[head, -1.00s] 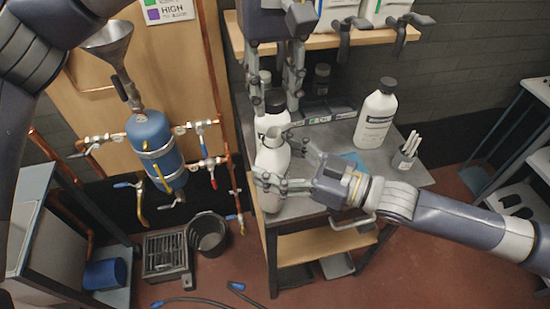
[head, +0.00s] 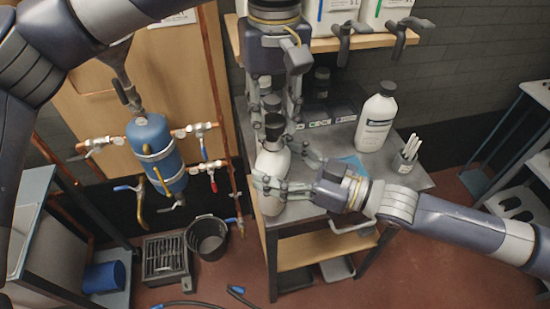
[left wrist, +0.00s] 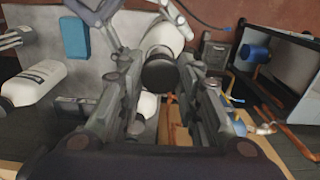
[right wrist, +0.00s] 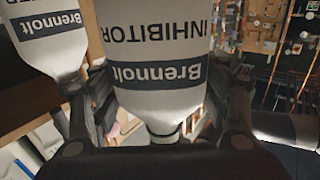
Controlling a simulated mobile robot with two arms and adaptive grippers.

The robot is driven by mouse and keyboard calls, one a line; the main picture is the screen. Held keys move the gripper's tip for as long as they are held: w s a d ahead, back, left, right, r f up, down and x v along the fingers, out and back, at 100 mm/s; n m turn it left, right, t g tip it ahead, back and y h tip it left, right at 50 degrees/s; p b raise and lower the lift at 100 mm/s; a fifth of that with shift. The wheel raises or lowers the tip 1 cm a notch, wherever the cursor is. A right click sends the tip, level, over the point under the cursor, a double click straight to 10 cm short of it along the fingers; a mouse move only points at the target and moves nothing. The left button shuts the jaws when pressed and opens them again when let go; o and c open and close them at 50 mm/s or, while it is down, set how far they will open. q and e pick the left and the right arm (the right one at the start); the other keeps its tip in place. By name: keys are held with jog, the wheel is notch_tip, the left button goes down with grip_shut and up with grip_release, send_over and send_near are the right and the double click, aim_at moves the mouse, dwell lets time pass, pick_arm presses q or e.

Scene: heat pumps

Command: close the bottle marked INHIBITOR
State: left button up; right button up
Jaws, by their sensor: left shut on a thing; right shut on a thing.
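The white INHIBITOR bottle (head: 272,162) stands upright at the bench's front left corner. Its label and body fill the middle of the right wrist view (right wrist: 158,60). My right gripper (head: 268,184) is shut around the bottle's body from the right. My left gripper (head: 279,118) points down over the bottle and is shut on a black cap (head: 274,124). In the left wrist view the black cap (left wrist: 160,74) lies between the fingers, over the bottle's top. The cap hides the bottle's mouth, so I cannot tell whether it touches the neck.
Another white bottle with a dark cap (head: 376,120) stands to the right on the bench, near a cup of white sticks (head: 408,155). Dark-capped containers stand behind my left gripper. A wooden shelf (head: 375,43) with jugs is above. A blue tank with pipes (head: 150,143) is left.

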dwell(0.5)
pick_arm(q)
jog(key=shift+f, duration=0.9)
jog(key=shift+f, duration=0.5)
